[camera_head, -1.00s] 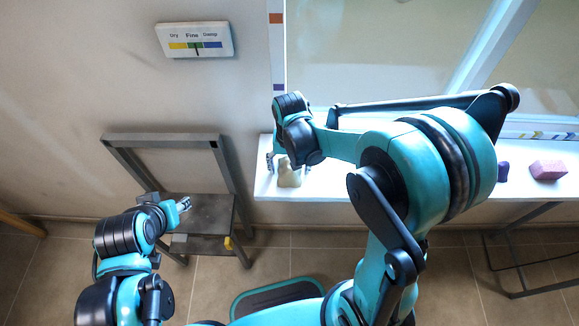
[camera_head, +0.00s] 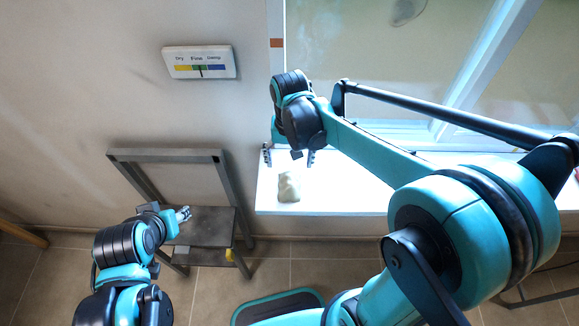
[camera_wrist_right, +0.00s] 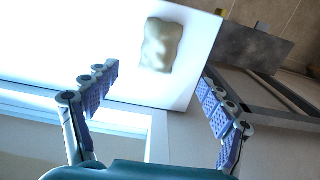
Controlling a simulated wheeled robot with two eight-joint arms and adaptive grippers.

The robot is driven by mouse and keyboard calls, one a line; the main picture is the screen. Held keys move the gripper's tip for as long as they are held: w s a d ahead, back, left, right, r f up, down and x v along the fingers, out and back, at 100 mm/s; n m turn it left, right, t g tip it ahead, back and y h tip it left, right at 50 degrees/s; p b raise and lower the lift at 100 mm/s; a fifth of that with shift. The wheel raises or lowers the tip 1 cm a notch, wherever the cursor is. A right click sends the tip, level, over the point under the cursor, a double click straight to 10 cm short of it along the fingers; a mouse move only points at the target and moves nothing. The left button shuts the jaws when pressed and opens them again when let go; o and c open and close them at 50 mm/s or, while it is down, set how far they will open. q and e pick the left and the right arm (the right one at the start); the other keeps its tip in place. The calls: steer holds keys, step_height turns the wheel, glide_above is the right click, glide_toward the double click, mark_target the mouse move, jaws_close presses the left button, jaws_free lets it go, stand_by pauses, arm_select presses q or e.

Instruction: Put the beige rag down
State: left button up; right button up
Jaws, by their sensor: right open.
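The beige rag (camera_head: 289,187) lies crumpled on the white window sill (camera_head: 345,190), near its left end. It also shows in the right wrist view (camera_wrist_right: 161,45), resting on the white surface beyond the fingertips. My right gripper (camera_head: 290,157) is open and empty, just behind the rag on the window side and apart from it. In the right wrist view its two blue-padded fingers (camera_wrist_right: 158,82) are spread wide. My left gripper (camera_head: 183,214) is small in the head view, over the grey step stand, away from the rag; its jaws are too small to read.
A grey metal step stand (camera_head: 212,225) stands against the wall at left. A humidity gauge (camera_head: 200,62) marked Dry, Fine, Damp hangs on the wall. The window (camera_head: 350,50) rises behind the sill. Bare sill shows right of the rag.

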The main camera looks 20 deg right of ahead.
steer(key=s+d+r+n+t, duration=0.1)
steer(key=s+d+r+t, duration=0.1)
steer(key=s, duration=0.3)
steer(key=s+d+r+n+t, duration=0.1)
steer(key=s+d+n+t, duration=0.1)
steer(key=s+t, duration=0.3)
steer(key=shift+s+d+r, duration=0.15)
steer(key=shift+d+r, duration=0.2)
steer(key=shift+r, duration=0.05)
step_height(320, 180, down, 9)
steer(key=b, duration=0.8)
steer(key=shift+b, duration=0.4)
